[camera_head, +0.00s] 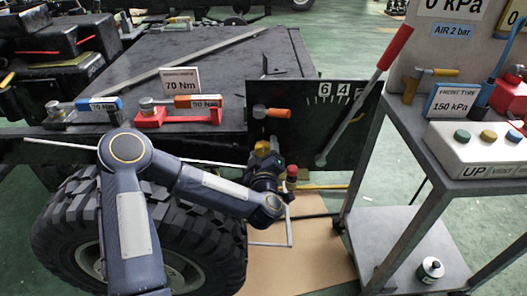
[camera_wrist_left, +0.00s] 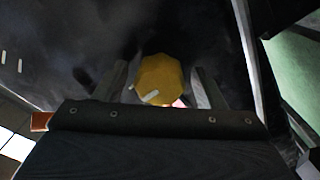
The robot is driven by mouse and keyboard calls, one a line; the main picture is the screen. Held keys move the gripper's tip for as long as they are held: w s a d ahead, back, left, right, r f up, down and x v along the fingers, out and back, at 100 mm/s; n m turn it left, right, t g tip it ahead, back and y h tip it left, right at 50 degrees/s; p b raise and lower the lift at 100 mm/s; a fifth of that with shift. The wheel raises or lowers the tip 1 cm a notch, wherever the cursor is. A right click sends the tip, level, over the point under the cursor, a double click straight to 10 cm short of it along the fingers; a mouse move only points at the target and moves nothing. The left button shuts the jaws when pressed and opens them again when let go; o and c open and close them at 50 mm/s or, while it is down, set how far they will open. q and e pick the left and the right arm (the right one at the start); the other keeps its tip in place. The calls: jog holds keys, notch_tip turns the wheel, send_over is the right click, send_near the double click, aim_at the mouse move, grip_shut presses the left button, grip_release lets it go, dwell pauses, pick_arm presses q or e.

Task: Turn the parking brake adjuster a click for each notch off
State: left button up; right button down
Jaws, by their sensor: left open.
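The yellow adjuster knob (camera_head: 262,148) sits low on the black panel (camera_head: 300,135). In the left wrist view the knob (camera_wrist_left: 160,76) is many-sided, with a white mark at its lower left. My left gripper (camera_head: 266,160) is at the knob in the head view. In the left wrist view its two open fingers (camera_wrist_left: 164,88) stand on either side of the knob, with gaps visible. The parking brake lever (camera_head: 362,100) has a red grip and slants up right across the panel. White tick marks and number plates including 6 and 4 (camera_head: 334,90) lie beside it. My right gripper is not visible.
An orange-handled tool (camera_head: 272,112) is on the panel just above the knob. A red torque tool (camera_head: 185,108) and a 70 Nm sign (camera_head: 180,82) are on the chassis. A large tyre (camera_head: 205,245) lies below my left arm. A grey cart (camera_head: 470,178) stands right.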

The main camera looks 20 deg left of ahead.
pick_arm(q)
jog(key=c, duration=1)
